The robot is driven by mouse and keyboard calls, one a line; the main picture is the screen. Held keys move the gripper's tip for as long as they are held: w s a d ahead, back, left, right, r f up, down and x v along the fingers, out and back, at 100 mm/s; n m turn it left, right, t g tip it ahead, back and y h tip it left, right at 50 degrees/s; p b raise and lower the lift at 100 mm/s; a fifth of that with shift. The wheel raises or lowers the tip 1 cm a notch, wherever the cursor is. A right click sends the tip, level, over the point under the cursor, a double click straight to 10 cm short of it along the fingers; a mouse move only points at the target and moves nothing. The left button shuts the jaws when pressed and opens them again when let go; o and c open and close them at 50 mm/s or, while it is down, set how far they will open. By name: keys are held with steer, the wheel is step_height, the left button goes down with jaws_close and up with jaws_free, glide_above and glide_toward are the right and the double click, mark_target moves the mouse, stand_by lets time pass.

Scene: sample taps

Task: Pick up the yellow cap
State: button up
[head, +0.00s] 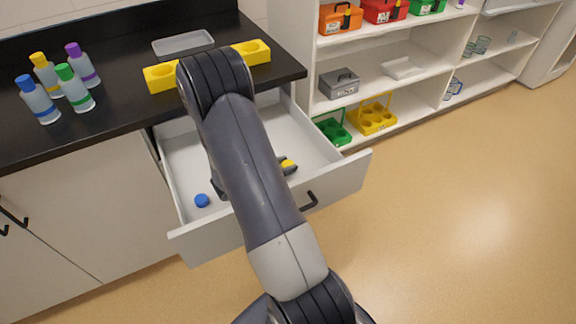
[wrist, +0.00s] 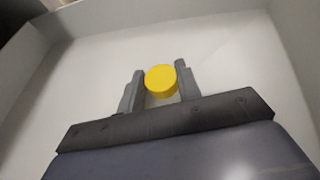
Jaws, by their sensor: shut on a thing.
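The yellow cap (wrist: 161,80) is a small round disc between the two fingers of my gripper (wrist: 161,84) in the wrist view. My gripper is shut on it, with a finger on each side. In the head view the cap (head: 288,163) shows as a small yellow patch beside my arm, inside the open drawer (head: 318,148). My arm hides most of the gripper (head: 287,167) there. I cannot tell whether the cap touches the drawer floor.
A blue cap (head: 202,200) lies in the drawer's front left part. Drawer walls surround the gripper. Several capped bottles (head: 78,88), a yellow rack (head: 161,77) and a grey tray (head: 183,43) stand on the black counter (head: 120,118). Shelves (head: 395,50) stand at the right; the floor there is clear.

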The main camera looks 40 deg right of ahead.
steer(key=c, duration=0.3)
